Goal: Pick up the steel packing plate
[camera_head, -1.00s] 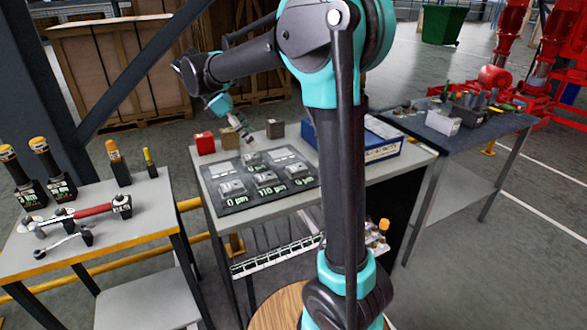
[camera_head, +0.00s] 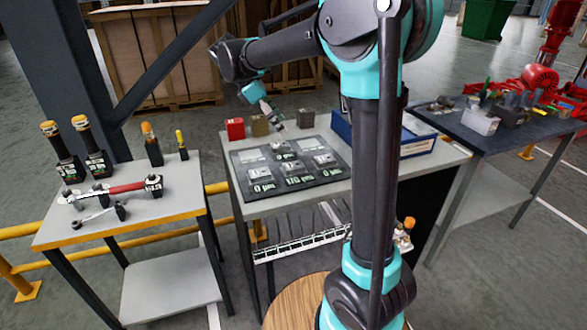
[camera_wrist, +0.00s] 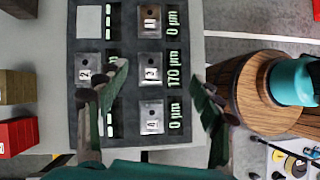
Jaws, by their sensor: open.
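A dark board (camera_head: 330,181) on the middle table carries several small grey steel plates. The front row has a left plate (camera_head: 262,173), a middle plate (camera_head: 293,168) and a right plate (camera_head: 325,160); another plate (camera_head: 283,147) sits behind. The wrist view shows a column with a top plate (camera_wrist: 151,20), a middle plate (camera_wrist: 152,69) and a bottom plate (camera_wrist: 152,117), beside green figures. A fourth plate (camera_wrist: 87,68) is partly beside my left finger. I cannot tell which is the packing plate. My gripper (camera_wrist: 159,74) is open and empty above the board; it also shows in the head view (camera_head: 273,115).
Red (camera_head: 235,128), olive (camera_head: 260,125) and brown (camera_head: 305,118) blocks stand behind the board. A blue tray (camera_head: 417,143) lies at its right. A tool table (camera_head: 140,224) stands left, a dark table (camera_head: 505,137) right. A round wooden top (camera_wrist: 250,90) is near my base.

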